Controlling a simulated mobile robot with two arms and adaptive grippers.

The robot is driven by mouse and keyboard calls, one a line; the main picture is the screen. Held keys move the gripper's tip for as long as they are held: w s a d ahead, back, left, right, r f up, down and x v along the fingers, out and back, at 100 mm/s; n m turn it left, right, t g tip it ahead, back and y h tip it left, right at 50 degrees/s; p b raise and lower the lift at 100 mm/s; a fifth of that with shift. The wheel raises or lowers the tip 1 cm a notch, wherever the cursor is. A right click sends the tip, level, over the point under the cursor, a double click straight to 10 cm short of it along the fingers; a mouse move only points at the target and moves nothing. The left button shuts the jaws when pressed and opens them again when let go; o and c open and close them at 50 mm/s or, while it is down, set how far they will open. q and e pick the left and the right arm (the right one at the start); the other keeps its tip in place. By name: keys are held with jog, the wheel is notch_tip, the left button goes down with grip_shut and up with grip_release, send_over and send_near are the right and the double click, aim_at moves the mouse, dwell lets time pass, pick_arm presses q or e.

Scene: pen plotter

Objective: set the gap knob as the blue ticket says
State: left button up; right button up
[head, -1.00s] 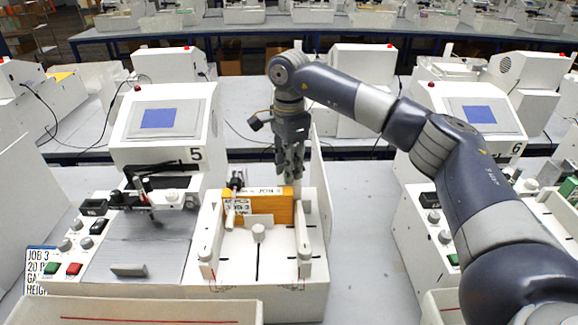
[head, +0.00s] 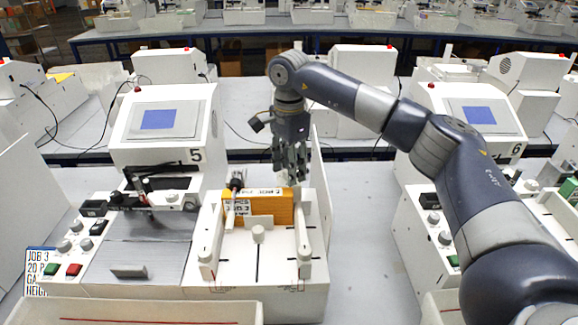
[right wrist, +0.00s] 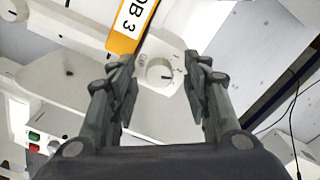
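The blue-edged ticket (head: 40,270) stands at the lower left of the head view. It reads "JOB 3", "20 P", "GA" and "HEIGH", with the rest cut off by the machine. A round white knob (right wrist: 160,74) with small scale marks beside it shows in the right wrist view. I cannot read its setting. My right gripper (head: 291,178) points down over the back right of the feeder; it also shows in the right wrist view (right wrist: 165,88). Its fingers are apart, one on each side of the knob in that view, with nothing between them. My left gripper is out of view.
An orange stack (head: 265,208) with a "JOB 3" label (right wrist: 128,15) lies beside the knob. Machine 5 (head: 165,122) carries a screen; its green and red buttons (head: 74,269) are at front left. Bare grey table (head: 365,240) lies right of the feeder.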

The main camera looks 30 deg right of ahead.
notch_tip(320, 180, up, 12)
dwell(0.6)
dwell(0.4)
